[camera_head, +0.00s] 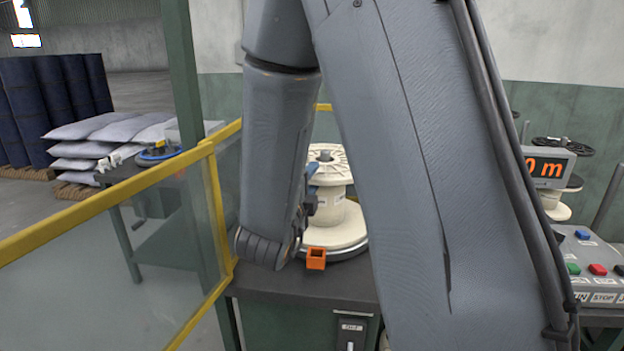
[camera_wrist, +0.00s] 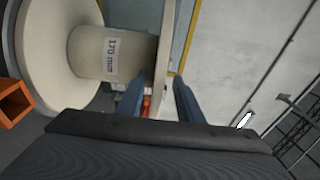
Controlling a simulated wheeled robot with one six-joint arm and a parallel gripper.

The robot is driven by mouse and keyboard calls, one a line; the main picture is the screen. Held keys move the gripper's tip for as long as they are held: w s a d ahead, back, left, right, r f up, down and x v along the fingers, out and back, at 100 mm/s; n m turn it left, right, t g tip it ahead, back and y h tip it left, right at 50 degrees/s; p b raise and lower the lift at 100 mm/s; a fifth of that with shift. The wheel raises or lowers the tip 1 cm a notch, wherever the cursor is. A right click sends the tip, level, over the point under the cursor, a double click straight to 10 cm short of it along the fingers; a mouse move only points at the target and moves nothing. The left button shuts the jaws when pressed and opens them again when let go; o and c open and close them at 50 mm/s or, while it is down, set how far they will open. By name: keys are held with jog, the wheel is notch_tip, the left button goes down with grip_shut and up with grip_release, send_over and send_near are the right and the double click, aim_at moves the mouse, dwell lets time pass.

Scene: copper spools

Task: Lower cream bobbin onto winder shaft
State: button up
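The cream bobbin (camera_head: 329,208) stands upright on a dark round plate (camera_head: 350,254) on the winder table. A grey shaft tip (camera_head: 325,155) shows above its top flange. My gripper (camera_head: 311,187) is at the bobbin's left side, with one blue finger near the level of the top flange and one lower. In the wrist view the bobbin (camera_wrist: 95,52) lies at the left with a "170 mm" label. My gripper (camera_wrist: 160,88) is open there, and the thin flange edge shows between the fingers with a gap beside it. My arm hides the bobbin's right side.
An orange square part (camera_head: 316,259) sits at the plate's front edge. A yellow rail (camera_head: 110,203) runs along the left. A button panel (camera_head: 596,268) and an orange-digit display (camera_head: 549,167) stand at the right, by other spools (camera_head: 556,207).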

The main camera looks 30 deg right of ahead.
jog(key=p+v, duration=0.5)
jog(key=v, duration=0.3)
jog(key=shift+w, duration=0.1)
dwell(0.8)
jog(key=a+f+n+g+y, duration=0.5)
jog(key=a+f+n+y, duration=0.5)
jog(key=n, duration=0.4)
jog(key=s+d+n+g+y, duration=0.1)
jog(key=s+n+g, duration=0.3)
jog(key=s, duration=0.5)
jog(key=s+d+r+n+g+y+p, duration=0.1)
jog(key=s+d+n+g, duration=0.2)
jog(key=s+n, duration=0.5)
jog(key=shift+s+r+n+g, duration=0.3)
jog(key=shift+s+r+g, duration=0.05)
jog(key=shift+g, duration=0.25)
